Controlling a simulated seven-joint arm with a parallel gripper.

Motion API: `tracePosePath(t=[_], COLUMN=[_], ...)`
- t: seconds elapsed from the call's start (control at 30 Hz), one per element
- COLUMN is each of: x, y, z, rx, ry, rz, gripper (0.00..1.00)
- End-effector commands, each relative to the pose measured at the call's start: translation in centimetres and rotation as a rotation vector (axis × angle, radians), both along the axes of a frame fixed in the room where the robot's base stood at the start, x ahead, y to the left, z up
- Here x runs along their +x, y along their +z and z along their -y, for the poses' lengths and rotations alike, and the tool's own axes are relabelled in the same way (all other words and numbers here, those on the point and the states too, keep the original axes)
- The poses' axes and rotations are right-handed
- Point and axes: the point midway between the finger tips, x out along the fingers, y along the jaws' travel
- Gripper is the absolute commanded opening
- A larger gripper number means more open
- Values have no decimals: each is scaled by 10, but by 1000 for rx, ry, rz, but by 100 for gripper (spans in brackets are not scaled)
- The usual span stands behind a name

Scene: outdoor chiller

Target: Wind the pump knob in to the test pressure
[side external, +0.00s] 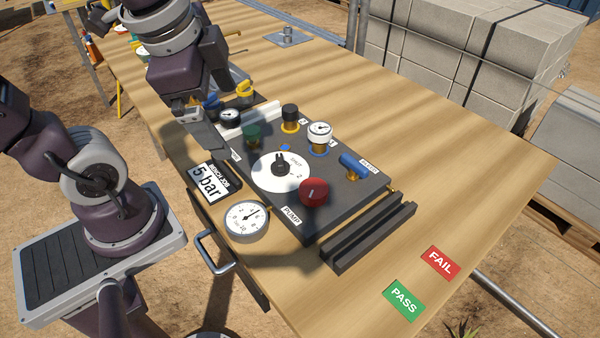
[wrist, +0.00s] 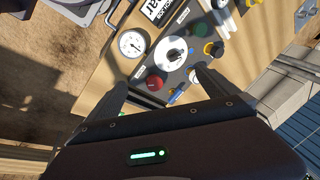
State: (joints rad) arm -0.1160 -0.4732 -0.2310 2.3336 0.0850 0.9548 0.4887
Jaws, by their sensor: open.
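The red pump knob (side external: 314,192) sits at the front corner of the dark panel (side external: 300,226), beside the PUMP label (side external: 292,216). In the wrist view the red knob (wrist: 156,82) appears between my two fingers, with a gap on both sides. My gripper (side external: 205,128) is open and empty, above the panel's back-left part; its fingers also show in the wrist view (wrist: 158,90). The round white gauge (side external: 247,221) lies left of the panel; its exact reading is too small to tell. A "5 bar" card (side external: 210,183) lies behind it.
PASS (side external: 404,297) and FAIL (side external: 440,262) cards lie on open wood.

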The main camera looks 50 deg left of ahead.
Motion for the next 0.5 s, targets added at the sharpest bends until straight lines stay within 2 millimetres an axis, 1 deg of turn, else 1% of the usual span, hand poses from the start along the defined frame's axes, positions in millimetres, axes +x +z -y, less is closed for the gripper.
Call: tracePosePath(t=[0.03, 0.1, 0.2, 0.3, 0.5], x=[-14, -27, -35, -37, -37], y=[3, 3, 3, 3, 3], z=[-2, -4, -4, -3, -4], rx=[-101, -240, -362, -395, -391], ry=[164, 361, 511, 553, 551], rz=[78, 146, 190, 197, 197], gripper=[98, 98, 98, 98, 98])
